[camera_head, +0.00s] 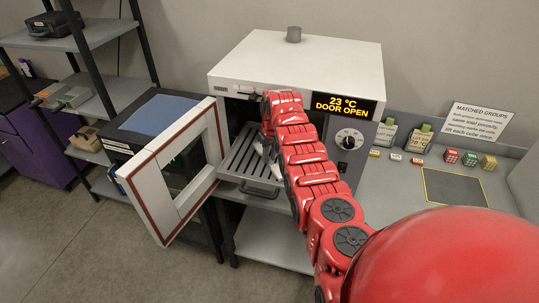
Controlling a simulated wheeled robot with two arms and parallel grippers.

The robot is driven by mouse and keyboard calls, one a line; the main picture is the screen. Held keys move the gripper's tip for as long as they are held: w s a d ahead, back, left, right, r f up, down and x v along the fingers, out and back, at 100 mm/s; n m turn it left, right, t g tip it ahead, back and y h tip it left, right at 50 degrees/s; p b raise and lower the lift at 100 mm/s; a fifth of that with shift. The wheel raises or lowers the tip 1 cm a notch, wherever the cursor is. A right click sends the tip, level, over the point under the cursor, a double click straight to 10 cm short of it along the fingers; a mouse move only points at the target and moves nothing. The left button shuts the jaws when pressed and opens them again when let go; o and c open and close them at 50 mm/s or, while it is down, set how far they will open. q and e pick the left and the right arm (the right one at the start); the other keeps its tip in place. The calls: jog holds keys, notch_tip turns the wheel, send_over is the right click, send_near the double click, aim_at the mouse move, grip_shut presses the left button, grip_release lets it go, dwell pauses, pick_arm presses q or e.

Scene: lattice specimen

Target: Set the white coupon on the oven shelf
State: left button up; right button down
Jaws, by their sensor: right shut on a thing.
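The oven (290,60) is a white box with its door (172,165) swung open to the left. Its display (341,104) reads 23 °C, DOOR OPEN. The slatted grey oven shelf (240,158) shows in front of the opening. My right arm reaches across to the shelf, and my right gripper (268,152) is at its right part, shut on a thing. My own arm hides most of the gripper and what it holds. I cannot clearly make out the white coupon; no loose one shows on the shelf. My left gripper is not in view.
On the bench at right are several small coloured cubes (470,158), label cards and a dark mat with a yellow border (455,188). A sign (477,121) stands behind them. A shelf rack (95,40) stands at left. The open door takes up room left of the oven.

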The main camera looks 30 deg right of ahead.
jog(key=shift+s+f, duration=0.1)
jog(key=shift+f, duration=0.5)
jog(key=shift+f, duration=0.1)
jog(key=c, duration=1.2)
grip_release()
jog(key=shift+f, duration=0.1)
jog(key=o, duration=0.5)
jog(key=shift+c, duration=0.2)
